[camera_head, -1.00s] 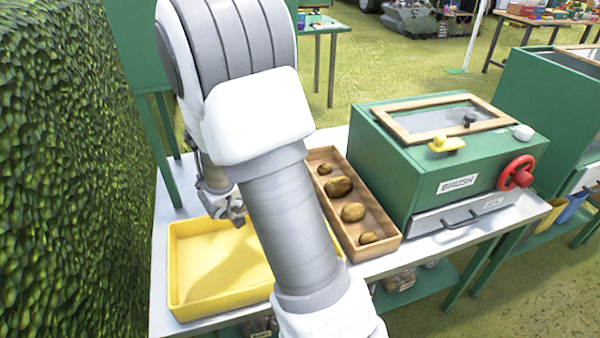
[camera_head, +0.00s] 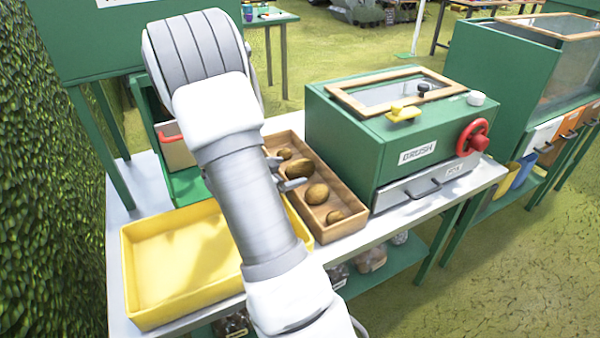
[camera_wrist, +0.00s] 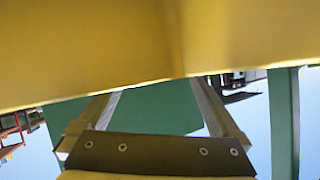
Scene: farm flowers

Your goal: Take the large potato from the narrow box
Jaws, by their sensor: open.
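The narrow brown box (camera_head: 345,226) holds several potatoes in a row. The large potato (camera_head: 300,168) is second from its far end and looks the biggest. A small potato (camera_head: 284,153) lies beyond it, a medium one (camera_head: 317,193) and another small one (camera_head: 334,216) nearer. My gripper (camera_head: 283,172) is at the box's left side, its grey fingers beside the large potato and partly overlapping it; my arm hides part of it. It is open and I see nothing held.
A yellow tray (camera_head: 143,291) stands left of the box, partly behind my arm. The green brush machine (camera_head: 345,140) stands close on the box's right, with a red wheel (camera_head: 473,137) and a drawer. A green cabinet and a hedge are at the left.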

